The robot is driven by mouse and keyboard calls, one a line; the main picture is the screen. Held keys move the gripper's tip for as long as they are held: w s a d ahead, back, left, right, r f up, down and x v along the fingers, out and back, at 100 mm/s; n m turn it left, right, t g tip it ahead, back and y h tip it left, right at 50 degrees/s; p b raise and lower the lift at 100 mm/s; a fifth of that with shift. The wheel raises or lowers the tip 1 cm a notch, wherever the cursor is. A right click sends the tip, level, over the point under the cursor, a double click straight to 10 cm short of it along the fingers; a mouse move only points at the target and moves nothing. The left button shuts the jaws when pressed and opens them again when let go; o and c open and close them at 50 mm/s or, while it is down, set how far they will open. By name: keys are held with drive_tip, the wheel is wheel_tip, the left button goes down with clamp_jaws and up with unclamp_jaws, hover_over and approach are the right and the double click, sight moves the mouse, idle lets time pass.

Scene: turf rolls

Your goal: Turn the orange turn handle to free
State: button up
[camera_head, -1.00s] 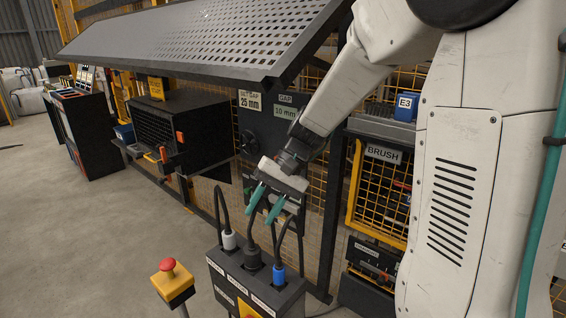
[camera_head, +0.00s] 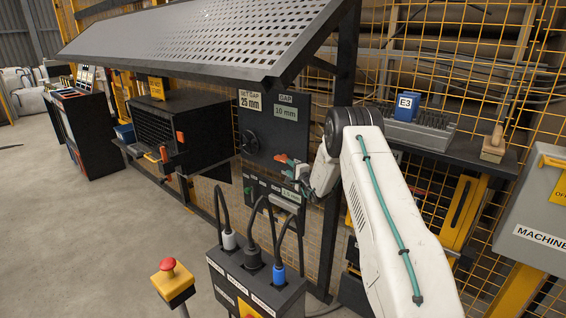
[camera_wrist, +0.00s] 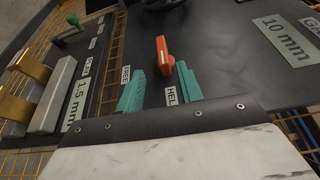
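The orange turn handle (camera_wrist: 164,56) stands out from the dark panel (camera_wrist: 215,60) in the wrist view. Its near end points toward a label reading HEL…, partly covered by my finger. A label that seems to read FREE lies left of it, partly behind my other finger. My gripper (camera_wrist: 160,72) is open, its teal fingers on either side of the handle's near end; I cannot tell whether they touch it. In the head view the handle (camera_head: 282,158) shows small on the panel, with my gripper (camera_head: 296,170) close at its right.
A perforated canopy (camera_head: 210,40) overhangs. A box with several plugged cables (camera_head: 255,285) and a red stop button (camera_head: 168,265) stand in front.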

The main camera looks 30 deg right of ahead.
sight(283, 159)
drive_tip(key=shift+h, duration=0.3)
drive_tip(key=w, duration=0.8)
drive_tip(key=shift+d+r, duration=0.2)
drive_tip(key=shift+d, duration=0.2)
clamp_jaws()
